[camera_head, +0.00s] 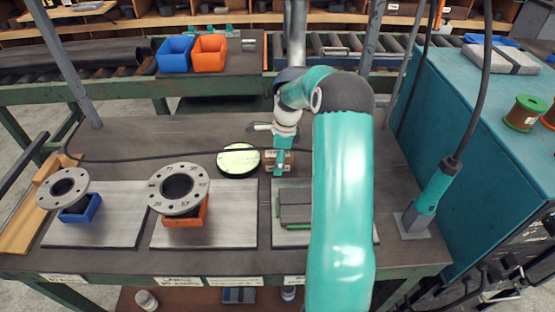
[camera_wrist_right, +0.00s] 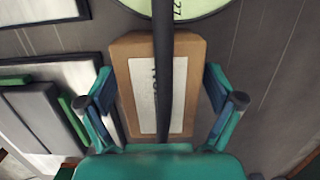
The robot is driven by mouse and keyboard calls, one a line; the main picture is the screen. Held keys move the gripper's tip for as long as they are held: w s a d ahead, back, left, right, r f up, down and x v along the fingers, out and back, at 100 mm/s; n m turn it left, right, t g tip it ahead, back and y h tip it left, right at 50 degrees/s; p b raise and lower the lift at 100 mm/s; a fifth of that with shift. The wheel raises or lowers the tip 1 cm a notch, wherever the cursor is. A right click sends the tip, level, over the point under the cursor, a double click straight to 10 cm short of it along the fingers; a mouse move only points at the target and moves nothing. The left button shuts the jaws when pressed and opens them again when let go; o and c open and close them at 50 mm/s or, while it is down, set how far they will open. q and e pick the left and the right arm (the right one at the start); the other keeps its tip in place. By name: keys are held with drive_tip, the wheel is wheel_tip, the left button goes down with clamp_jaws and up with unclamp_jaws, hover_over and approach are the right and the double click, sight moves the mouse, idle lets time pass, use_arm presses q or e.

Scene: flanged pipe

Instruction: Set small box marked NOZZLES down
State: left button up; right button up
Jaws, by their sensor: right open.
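A small cardboard box with a white label (camera_wrist_right: 192,92) lies on the dark bench top, beside the round pale green disc. Its label print is mostly hidden by a black cable crossing in front of the wrist camera. My right gripper (camera_wrist_right: 159,88) is open, with one finger on each side of the box and visible gaps between fingers and box. In the head view my right gripper (camera_head: 281,165) reaches down over the box (camera_head: 270,157), which it partly hides. My left gripper is not in view.
A pale green disc (camera_head: 239,160) lies left of the box. A grey block (camera_head: 295,212) sits on a plate in front. Two flanges (camera_head: 178,188) rest on orange and blue bins at left. A black cable (camera_head: 190,155) runs across the bench. Bare bench lies behind.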

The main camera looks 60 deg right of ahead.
drive_tip(key=c, duration=1.6)
drive_tip(key=shift+c, duration=0.2)
drive_tip(key=shift+r, duration=0.1)
wheel_tip(320, 180, up, 20)
drive_tip(key=shift+r, duration=0.15)
